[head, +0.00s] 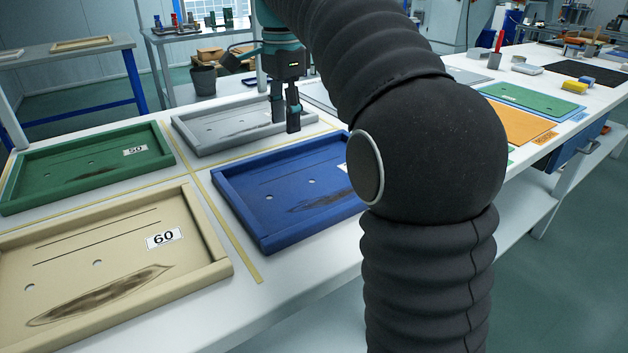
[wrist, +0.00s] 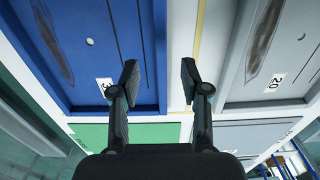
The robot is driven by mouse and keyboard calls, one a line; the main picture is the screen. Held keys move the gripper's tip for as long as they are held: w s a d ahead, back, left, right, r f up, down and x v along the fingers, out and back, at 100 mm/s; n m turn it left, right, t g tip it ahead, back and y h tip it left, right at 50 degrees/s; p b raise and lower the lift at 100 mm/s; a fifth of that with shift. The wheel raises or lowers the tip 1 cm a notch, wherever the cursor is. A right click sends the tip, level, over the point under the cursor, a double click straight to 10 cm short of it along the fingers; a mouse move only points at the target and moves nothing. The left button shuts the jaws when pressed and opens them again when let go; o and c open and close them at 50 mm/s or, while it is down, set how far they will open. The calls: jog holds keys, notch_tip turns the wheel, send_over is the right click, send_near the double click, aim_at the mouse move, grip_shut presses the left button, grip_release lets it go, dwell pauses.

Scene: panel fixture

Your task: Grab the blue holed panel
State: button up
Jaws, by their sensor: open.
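The blue holed panel (head: 285,192) lies flat on the white table, a tray-like piece with a raised rim, small round holes and a dark smudge. My arm hides its right part in the head view. In the wrist view the blue panel (wrist: 110,55) fills the left side, with one hole and a partly covered number label. My gripper (head: 286,118) points down near the panel's far side, beside the grey panel. In the wrist view my gripper (wrist: 160,82) is open and empty, its left finger overlapping the blue rim and its right finger over the white table strip.
A grey panel (head: 225,122) lies behind the blue one, a green panel (head: 88,165) marked 50 at left, and a tan panel (head: 110,262) marked 60 in front. Yellow tape (head: 222,215) divides them. A green sheet (head: 530,100) and an orange sheet (head: 512,122) lie at right.

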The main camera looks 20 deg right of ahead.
aim_at(285, 148)
jog(key=shift+a+f+b, duration=0.15)
jog(key=shift+f+b, duration=0.4)
jog(key=shift+f, duration=2.4)
grip_shut()
